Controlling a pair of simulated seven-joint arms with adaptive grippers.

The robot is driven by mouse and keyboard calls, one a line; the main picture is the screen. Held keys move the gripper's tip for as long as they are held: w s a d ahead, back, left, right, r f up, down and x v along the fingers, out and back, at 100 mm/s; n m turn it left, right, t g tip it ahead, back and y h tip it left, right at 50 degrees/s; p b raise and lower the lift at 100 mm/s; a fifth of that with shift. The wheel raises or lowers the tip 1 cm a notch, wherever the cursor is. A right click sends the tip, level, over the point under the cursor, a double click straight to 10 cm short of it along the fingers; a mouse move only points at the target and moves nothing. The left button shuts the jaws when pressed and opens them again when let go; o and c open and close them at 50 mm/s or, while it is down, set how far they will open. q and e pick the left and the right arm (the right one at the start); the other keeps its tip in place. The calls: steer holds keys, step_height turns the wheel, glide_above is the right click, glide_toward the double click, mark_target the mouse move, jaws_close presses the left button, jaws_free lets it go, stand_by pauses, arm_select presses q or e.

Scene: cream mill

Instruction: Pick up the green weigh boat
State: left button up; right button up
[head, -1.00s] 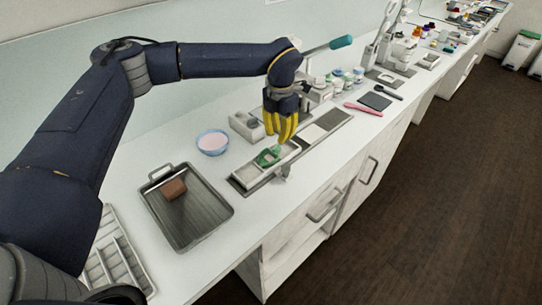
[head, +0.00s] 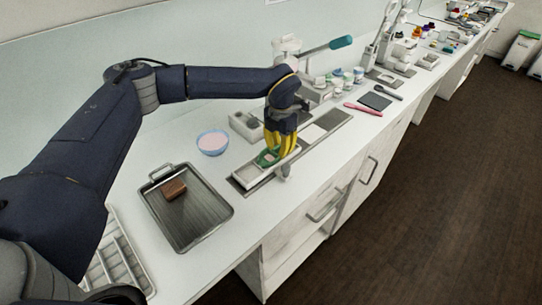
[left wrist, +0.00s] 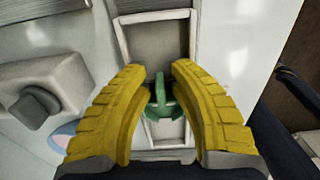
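The green weigh boat (head: 267,158) sits on a pale, narrow tray (head: 252,177) on the bench in the head view. In the left wrist view the weigh boat (left wrist: 161,100) lies between the yellow fingers, partly hidden by them. My left gripper (head: 281,150) points down over the weigh boat. In the left wrist view the left gripper's fingertips (left wrist: 159,68) stand apart on either side of it, and I see no clear grip on it.
A blue bowl with pink contents (head: 212,142) and a grey metal tray (head: 205,215) holding a brown block (head: 174,189) stand to the left. A grey device (left wrist: 40,95) is close by on the left. Several jars and tools stand farther along the bench.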

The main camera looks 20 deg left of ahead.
arm_select(q)
steer(key=shift+o, duration=0.2)
steer(key=shift+f, duration=0.1)
jaws_close()
steer(key=shift+r, duration=0.2)
